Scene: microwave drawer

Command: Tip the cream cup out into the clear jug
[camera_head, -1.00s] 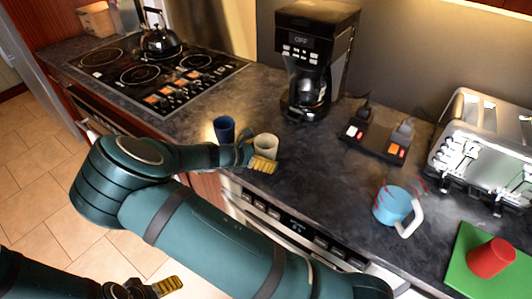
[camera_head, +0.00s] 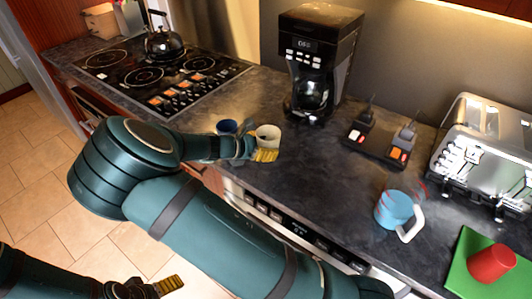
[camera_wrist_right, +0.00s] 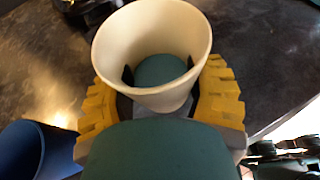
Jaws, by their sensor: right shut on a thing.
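The cream cup (camera_head: 268,134) is held upright, mouth up, by my right gripper (camera_head: 259,150) near the counter's front edge. In the right wrist view the cream cup (camera_wrist_right: 118,60) sits between both yellow fingers, and a round teal surface with dark marks at its sides shows inside. Whether its base clears the counter is hard to tell. A clear glass jug (camera_head: 312,96) stands in the coffee maker, behind and right of the cup. My left gripper (camera_head: 150,287) is at the bottom left, low and away from the counter, partly shown; its opening is unclear.
A blue cup (camera_head: 226,127) stands just left of the cream cup, partly hidden by my right arm. The coffee maker (camera_head: 325,30), power strip (camera_head: 378,145), light-blue mug (camera_head: 393,210), toaster (camera_head: 490,145), and red cup (camera_head: 491,263) on a green board (camera_head: 462,270) lie rightward. Counter between is clear.

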